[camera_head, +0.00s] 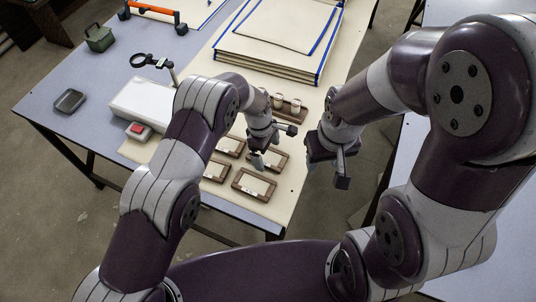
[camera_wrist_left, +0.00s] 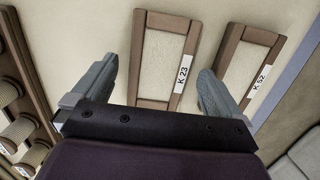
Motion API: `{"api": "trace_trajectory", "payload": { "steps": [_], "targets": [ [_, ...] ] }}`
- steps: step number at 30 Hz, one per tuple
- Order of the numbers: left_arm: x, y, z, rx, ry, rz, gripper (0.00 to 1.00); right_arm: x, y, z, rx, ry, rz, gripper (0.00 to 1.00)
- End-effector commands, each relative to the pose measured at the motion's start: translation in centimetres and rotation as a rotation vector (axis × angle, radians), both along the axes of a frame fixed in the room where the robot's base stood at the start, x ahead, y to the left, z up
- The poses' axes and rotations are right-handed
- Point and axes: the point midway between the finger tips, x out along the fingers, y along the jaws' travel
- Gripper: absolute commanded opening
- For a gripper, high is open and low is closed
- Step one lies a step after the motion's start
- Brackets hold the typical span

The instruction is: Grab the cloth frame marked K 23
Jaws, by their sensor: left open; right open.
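The cloth frame marked K 23 (camera_wrist_left: 183,75) is a brown wooden frame with pale cloth and a white label. In the left wrist view it lies between the two fingers of my left gripper (camera_wrist_left: 157,74), nearer the right one. My left gripper is open and empty, above the table. In the head view my left gripper (camera_head: 274,146) hangs over a frame (camera_head: 270,161) that is partly hidden by it; its label is not readable there. My right gripper (camera_head: 333,168) is open and empty at the table's right edge.
A frame marked K 52 (camera_wrist_left: 256,82) lies just right of K 23. A rack of spools (camera_wrist_left: 22,95) stands left. The head view also shows other small frames (camera_head: 215,170), a white box (camera_head: 140,105) with a red-button device (camera_head: 136,131), and large stacked cloth boards (camera_head: 265,60).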

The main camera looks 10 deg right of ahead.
Motion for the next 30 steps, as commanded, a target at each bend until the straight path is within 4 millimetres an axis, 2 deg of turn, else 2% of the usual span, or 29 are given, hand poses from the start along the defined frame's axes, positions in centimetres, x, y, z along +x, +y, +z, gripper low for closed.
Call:
{"api": "trace_trajectory", "payload": {
  "steps": [3,8,9,11,12,14,23,26,30],
  "targets": [
    [0.0,-0.1,-0.9,0.0,-0.002,0.0,1.0,0.0,0.0,0.1,0.0,0.0,0.0,0.47],
    [0.0,-0.1,-1.0,0.0,-0.002,-0.001,1.0,0.0,0.0,0.0,0.0,0.0,0.0,0.47],
    [0.0,-0.1,-1.0,0.0,-0.002,-0.001,0.94,0.0,0.0,0.0,0.0,0.0,0.0,0.47],
    [0.0,-0.1,-0.9,0.0,-0.002,-0.001,0.74,0.0,0.0,0.0,0.0,0.0,0.0,0.47],
    [0.0,-0.1,-0.9,0.0,-0.002,-0.001,0.61,0.0,0.0,0.0,0.0,0.0,0.0,0.47],
    [0.0,-0.1,-0.9,0.0,-0.002,-0.001,0.43,0.0,0.0,0.0,0.0,0.0,0.0,0.47],
    [0.0,-0.1,-0.8,0.0,-0.002,-0.001,0.43,0.0,0.0,0.0,0.0,0.0,0.0,0.47],
    [0.0,-0.1,-0.2,0.0,-0.002,-0.001,0.43,0.0,0.0,-0.1,0.0,0.0,0.0,0.47],
    [0.1,-0.2,1.8,-0.003,-0.006,-0.001,0.43,0.0,0.0,-0.5,0.0,0.0,0.0,0.47]
  ]
}}
